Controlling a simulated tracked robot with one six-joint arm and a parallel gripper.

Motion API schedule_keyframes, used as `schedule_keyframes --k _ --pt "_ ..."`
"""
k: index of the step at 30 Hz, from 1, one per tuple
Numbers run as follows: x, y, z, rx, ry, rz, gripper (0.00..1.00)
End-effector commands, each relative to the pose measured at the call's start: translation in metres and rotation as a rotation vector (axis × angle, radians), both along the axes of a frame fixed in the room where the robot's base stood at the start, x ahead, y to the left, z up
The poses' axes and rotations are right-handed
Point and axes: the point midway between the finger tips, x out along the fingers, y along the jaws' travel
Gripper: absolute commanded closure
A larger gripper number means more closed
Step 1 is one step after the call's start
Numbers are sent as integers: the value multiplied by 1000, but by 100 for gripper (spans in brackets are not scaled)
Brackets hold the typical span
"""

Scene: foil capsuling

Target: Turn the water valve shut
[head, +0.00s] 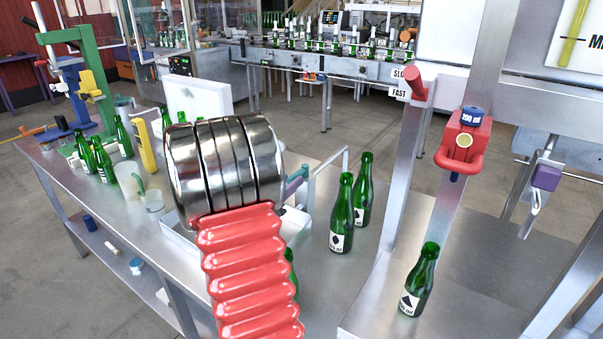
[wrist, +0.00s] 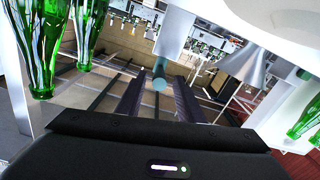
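A teal handle (head: 298,175), which appears to be the water valve's, shows beside my arm's silver wrist in the head view. My arm hides much of what is around it. In the wrist view a teal rounded end (wrist: 160,83) is seen nearly end-on. My gripper (wrist: 161,90) has its two dark fingers apart, one on each side of that teal end in the picture. I see gaps between it and the fingers; whether they touch it, I cannot tell. The valve's body is hidden.
Green bottles (head: 341,215) stand on the steel bench right of my arm, with others (head: 103,158) at left. A white panel (head: 198,97) stands behind my wrist. A red dispenser (head: 463,141) and a purple-topped lever (head: 545,178) are at right. Bottles (wrist: 42,45) are close in the wrist view.

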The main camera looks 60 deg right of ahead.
Motion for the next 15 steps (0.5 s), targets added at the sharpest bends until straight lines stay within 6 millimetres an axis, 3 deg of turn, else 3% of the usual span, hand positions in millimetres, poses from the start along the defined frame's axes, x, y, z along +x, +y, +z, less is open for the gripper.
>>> schedule_keyframes --k 9,15 --pt "-9 -49 0 0 -1 -3 66" --pt "-11 -67 0 -1 -1 -2 66"
